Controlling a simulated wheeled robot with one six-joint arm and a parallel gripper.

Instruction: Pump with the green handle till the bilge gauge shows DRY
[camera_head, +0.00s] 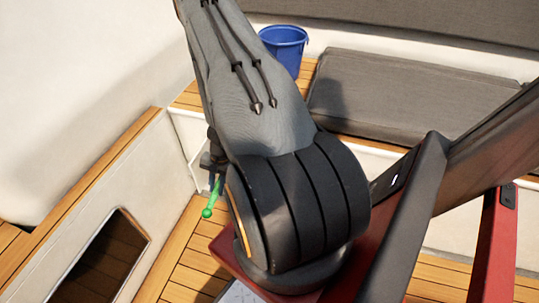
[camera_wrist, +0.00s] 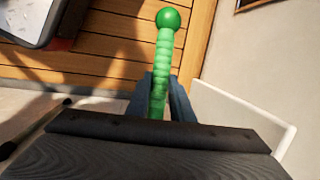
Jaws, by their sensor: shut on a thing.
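The green handle (camera_wrist: 164,60) has a ribbed grip and a round ball end in the wrist view. My gripper (camera_wrist: 160,92) is shut on it, with one blue-grey finger on each side of the grip. The ball end sticks out beyond the fingers. In the head view the green handle (camera_head: 213,197) shows left of my arm, tilted with its ball end low. My arm hides most of the gripper there. The bilge gauge cannot be made out in either view.
A blue bucket (camera_head: 285,48) stands on the wooden bench at the back, beside a grey cushion (camera_head: 400,100). A white wall with a dark opening (camera_head: 100,258) is at the left. Wooden slats (camera_head: 188,262) cover the floor.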

